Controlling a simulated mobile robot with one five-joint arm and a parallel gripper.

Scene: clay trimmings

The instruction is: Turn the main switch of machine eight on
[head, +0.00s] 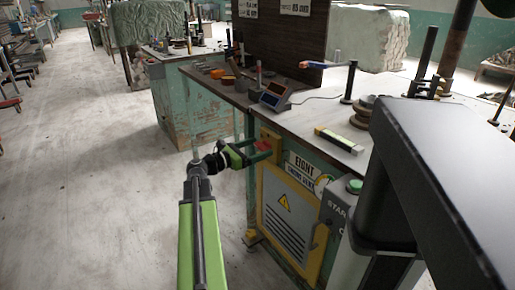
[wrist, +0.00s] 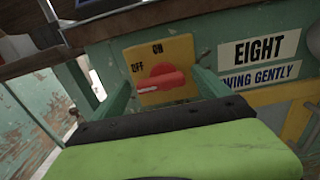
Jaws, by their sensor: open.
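The main switch is a red rotary knob (wrist: 162,78) on a yellow plate (wrist: 180,47), marked ON at the top and OFF at the left. The knob lies roughly level, with its white-marked end toward OFF. In the head view the red knob (head: 263,145) shows on the front of the bench marked EIGHT. My gripper (wrist: 163,88) is open, with one green finger on each side of the knob. I cannot tell whether either finger touches it. In the head view my gripper (head: 258,152) is at the switch. The EIGHT label (wrist: 259,50) is right of the plate.
Below the switch is a yellow-framed vented panel (head: 287,222) with a warning triangle. A grey box with a green START button (head: 353,186) stands at the right. The benchtop (head: 325,115) above holds tools and a small tilted display (head: 274,95). The floor at left is open.

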